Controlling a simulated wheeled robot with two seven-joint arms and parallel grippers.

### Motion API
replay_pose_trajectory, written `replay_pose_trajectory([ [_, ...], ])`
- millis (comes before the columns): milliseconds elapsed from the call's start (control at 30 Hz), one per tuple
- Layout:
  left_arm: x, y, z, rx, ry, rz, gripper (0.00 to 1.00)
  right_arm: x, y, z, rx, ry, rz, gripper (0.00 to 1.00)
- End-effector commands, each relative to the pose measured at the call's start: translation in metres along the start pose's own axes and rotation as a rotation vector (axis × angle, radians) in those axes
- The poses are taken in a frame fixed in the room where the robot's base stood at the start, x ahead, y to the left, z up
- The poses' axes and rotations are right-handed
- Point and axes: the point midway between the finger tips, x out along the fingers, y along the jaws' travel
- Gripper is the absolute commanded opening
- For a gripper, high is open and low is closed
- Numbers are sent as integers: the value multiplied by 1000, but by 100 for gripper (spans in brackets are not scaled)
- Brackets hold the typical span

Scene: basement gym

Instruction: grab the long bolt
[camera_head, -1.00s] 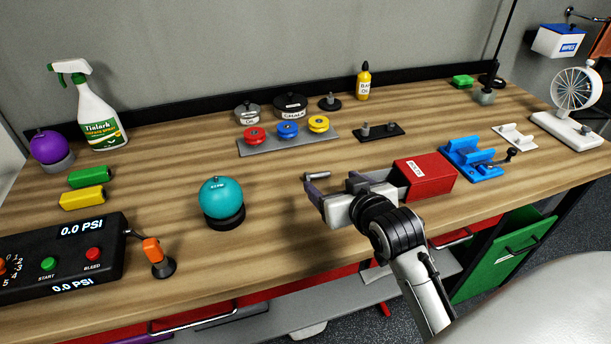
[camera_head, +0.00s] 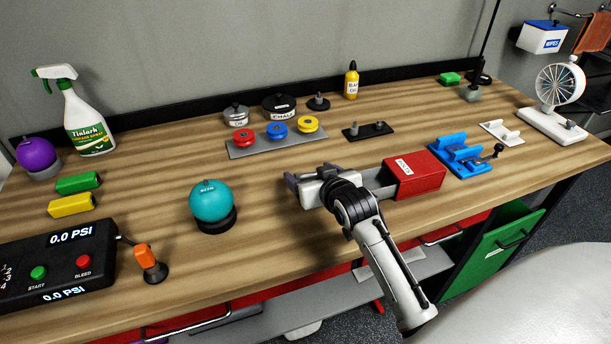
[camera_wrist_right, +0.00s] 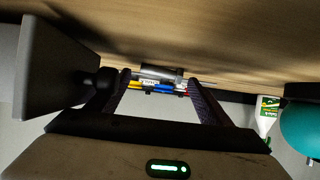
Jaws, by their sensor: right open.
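A grey metal cylinder with a wider hex end, which looks like the long bolt (camera_wrist_right: 160,72), lies sideways between the fingertips in the right wrist view. My right gripper (camera_wrist_right: 158,88) is open, with one dark finger on each side of it. I cannot tell whether either finger touches it. In the head view my right gripper (camera_head: 310,174) is low over the front middle of the bench, left of the red box (camera_head: 414,173). There the gripper hides most or all of the bolt. My left gripper is not in view.
A teal ball (camera_head: 211,200) on a black base stands left of the gripper. A blue vise-like fixture (camera_head: 462,158) is right of the box. Bare wood lies between.

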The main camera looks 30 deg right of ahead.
Motion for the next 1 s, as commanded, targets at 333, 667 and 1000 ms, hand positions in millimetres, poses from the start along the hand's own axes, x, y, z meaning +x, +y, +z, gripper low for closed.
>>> replay_pose_trajectory([
  [333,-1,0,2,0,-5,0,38,0,0,-1,0,2,0,26],
  [667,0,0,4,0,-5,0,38,-6,0,-13,0,6,0,26],
  [1000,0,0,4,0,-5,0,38,-35,0,-73,-1,8,-1,26],
])
